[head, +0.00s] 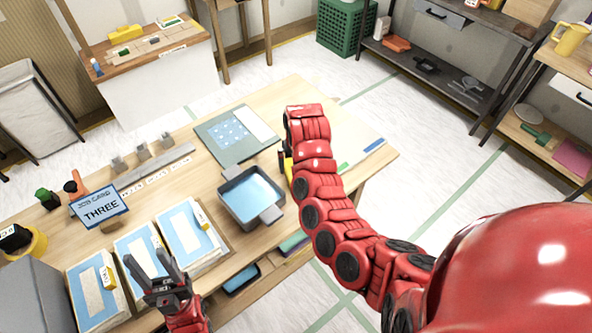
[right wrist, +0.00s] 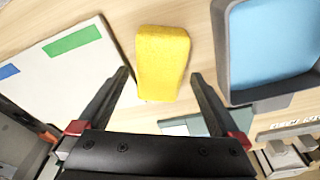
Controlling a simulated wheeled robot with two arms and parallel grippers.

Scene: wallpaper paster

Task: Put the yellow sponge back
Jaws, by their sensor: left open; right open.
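The yellow sponge (right wrist: 163,60) lies on the wooden table (head: 305,95) and shows whole in the right wrist view. In the head view only a yellow sliver (head: 288,167) shows beside my right arm, which hides the rest. My right gripper (right wrist: 160,76) is open, with its fingertips on either side of the sponge's near part and a gap at each side. I cannot tell its height above the table. My left gripper (head: 149,260) is open and empty, above the blue-and-white sheets at the table's front left.
A grey tray with blue inside (head: 250,195) stands close to the sponge. A green-grey board (head: 236,134) and a job card stand (head: 100,206) are on the table. Stacks of blue sheets (head: 188,232) fill the front left. A shelf (head: 430,72) stands at back right.

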